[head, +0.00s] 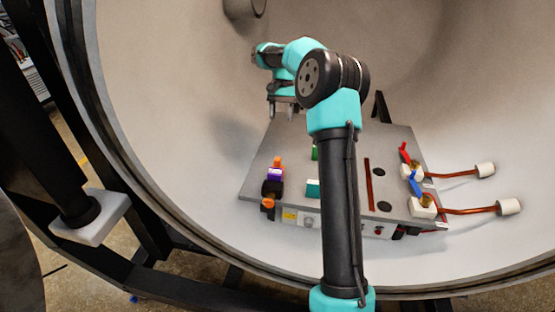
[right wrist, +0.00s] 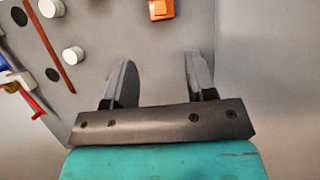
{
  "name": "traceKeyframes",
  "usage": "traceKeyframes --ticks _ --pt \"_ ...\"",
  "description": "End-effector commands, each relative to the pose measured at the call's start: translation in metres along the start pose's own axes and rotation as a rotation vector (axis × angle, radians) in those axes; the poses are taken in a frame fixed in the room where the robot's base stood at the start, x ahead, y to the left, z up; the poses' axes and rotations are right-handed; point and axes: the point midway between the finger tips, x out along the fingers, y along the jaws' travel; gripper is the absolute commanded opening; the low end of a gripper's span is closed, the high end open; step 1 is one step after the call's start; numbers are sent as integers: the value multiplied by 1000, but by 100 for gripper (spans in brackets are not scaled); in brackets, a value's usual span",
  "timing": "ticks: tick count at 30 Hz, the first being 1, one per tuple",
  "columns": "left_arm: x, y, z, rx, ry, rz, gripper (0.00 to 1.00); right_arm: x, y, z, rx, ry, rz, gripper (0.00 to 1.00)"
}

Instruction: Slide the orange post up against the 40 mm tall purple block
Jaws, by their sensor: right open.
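An orange piece (head: 278,161), which looks like the orange post, stands just behind the purple block (head: 275,174) on the left part of the grey plate; I cannot tell whether they touch. An orange block shape (right wrist: 160,10) also shows at the top of the right wrist view, cut by the edge. A second orange piece (head: 268,203) is at the plate's near left, by a black block (head: 271,188). My right gripper (head: 283,114) is open and empty at the plate's far edge, behind the orange piece. Its fingers (right wrist: 160,75) are apart with only bare surface between them. My left gripper is not in view.
The grey plate (head: 352,140) lies inside the pale round chamber. Green pieces (head: 313,188) stand mid-plate, partly behind my right arm. A red handle (head: 404,154), a blue handle (head: 415,184) and copper pipes (head: 463,180) are at the right. White cylinders (right wrist: 73,55) show in the wrist view.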

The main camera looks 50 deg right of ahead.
Motion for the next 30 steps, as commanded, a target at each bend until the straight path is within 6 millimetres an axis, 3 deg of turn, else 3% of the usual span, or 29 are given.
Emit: traceKeyframes --ticks 24,30 --pt "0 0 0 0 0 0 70 132 1 0 0 -3 2 51" --pt "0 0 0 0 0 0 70 155 0 0 1 -1 1 51"
